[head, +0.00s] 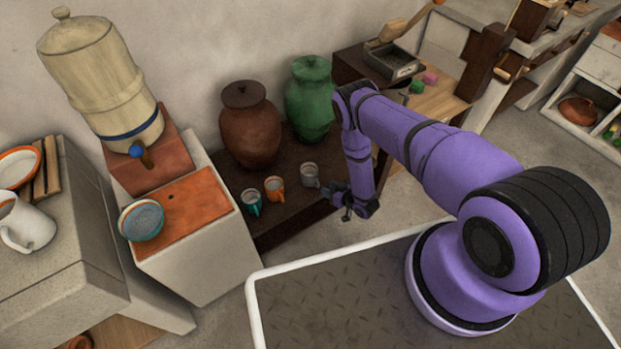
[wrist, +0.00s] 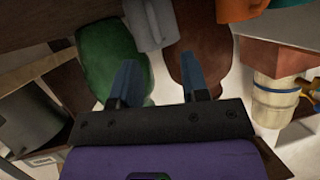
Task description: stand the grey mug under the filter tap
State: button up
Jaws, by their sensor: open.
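The grey mug (head: 310,176) stands upright on the low dark bench, at the right end of a row of mugs. A grey form at the top of the wrist view (wrist: 149,24) looks like the same mug. The filter tap (head: 145,157), with a blue knob, juts from the tall cream filter urn (head: 105,75) at the left; the urn also shows in the wrist view (wrist: 274,98). My gripper (head: 352,212) is open and empty, to the right of the grey mug and apart from it. Its two blue-grey fingers (wrist: 158,62) show in the wrist view.
An orange mug (head: 274,189) and a teal mug (head: 251,202) stand left of the grey one. Brown (head: 250,128) and green (head: 310,98) jars stand behind.

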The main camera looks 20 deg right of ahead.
aim_at(318, 182)
jog(key=shift+r+x, duration=0.15)
jog(key=shift+x, duration=1.55)
jog(key=shift+r+x, duration=0.1)
jog(key=shift+x, duration=1.6)
jog(key=shift+w+d, duration=0.15)
jog(key=shift+w, duration=0.05)
grip_shut()
